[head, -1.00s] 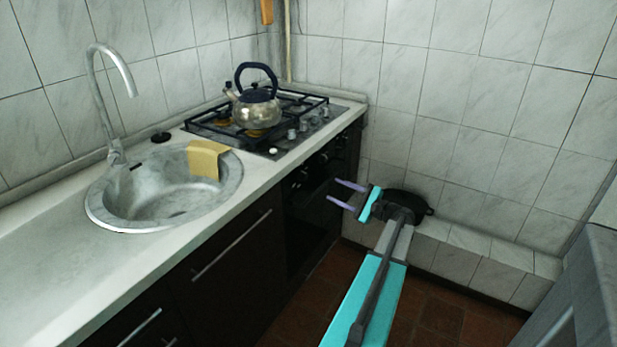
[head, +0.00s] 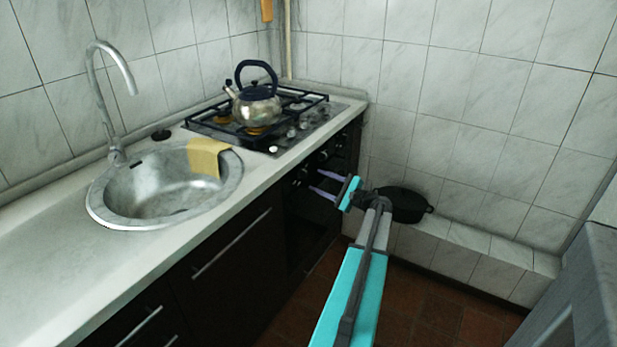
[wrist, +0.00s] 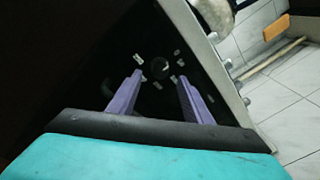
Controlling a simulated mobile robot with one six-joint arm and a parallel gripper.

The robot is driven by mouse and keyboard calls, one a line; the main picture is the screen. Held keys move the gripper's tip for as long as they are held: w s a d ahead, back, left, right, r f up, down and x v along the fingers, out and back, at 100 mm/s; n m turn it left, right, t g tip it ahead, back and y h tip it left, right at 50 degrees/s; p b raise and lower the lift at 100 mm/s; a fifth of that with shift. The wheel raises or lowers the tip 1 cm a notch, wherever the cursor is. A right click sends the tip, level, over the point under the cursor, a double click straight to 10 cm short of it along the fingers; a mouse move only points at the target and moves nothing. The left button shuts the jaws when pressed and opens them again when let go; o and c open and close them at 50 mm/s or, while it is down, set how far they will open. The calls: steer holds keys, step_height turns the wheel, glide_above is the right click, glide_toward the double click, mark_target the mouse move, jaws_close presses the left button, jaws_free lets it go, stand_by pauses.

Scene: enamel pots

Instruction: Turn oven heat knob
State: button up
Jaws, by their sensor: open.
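The oven (head: 308,232) is a dark built-in unit under the hob, with its control panel on the upper front. In the wrist view a dark round knob (wrist: 158,68) with pale marks around it shows on the panel, between and beyond my fingertips. My gripper (head: 314,180) is open, its two purple fingers pointing at the oven front. In the wrist view my gripper (wrist: 160,76) has empty space between the fingers. Whether the fingertips touch the panel or knob, I cannot tell. Parts of the panel are dark in the head view.
A steel kettle (head: 258,108) stands on the gas hob (head: 310,122) above the oven. A sink (head: 112,200) with a yellow cloth (head: 207,157) on its rim is in the counter. A black pot (head: 410,207) sits on the tiled ledge at right, behind my arm.

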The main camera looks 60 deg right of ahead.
mark_target(306, 175)
steer(key=shift+w+d, duration=0.2)
steer(key=shift+w, duration=1.3)
steer(key=shift+w+d, duration=0.15)
steer(key=shift+w, duration=1.3)
steer(key=c, duration=1)
